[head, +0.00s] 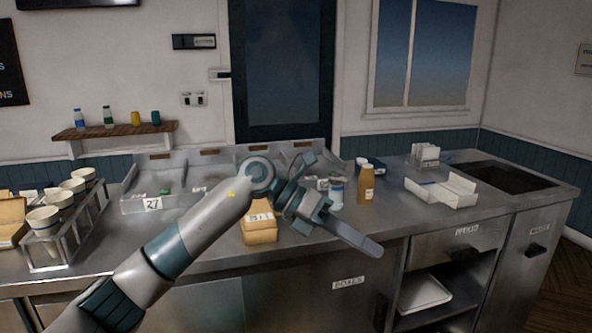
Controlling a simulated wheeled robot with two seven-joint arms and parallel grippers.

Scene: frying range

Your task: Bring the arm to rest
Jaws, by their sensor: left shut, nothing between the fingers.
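My left arm reaches in from the lower left across the steel counter (225,270). My left gripper (372,248) is at its end, above the counter's front edge, pointing right and slightly down. Its fingers are together with nothing held between them. A small tan box (260,232) stands on the counter just left of and behind the gripper, partly hidden by the arm. My right gripper is not in view.
An open white box (442,191) lies to the right. A cup rack (66,236) stands at left. Divided steel bins (152,204) line the back. An open shelf (425,294) sits below right.

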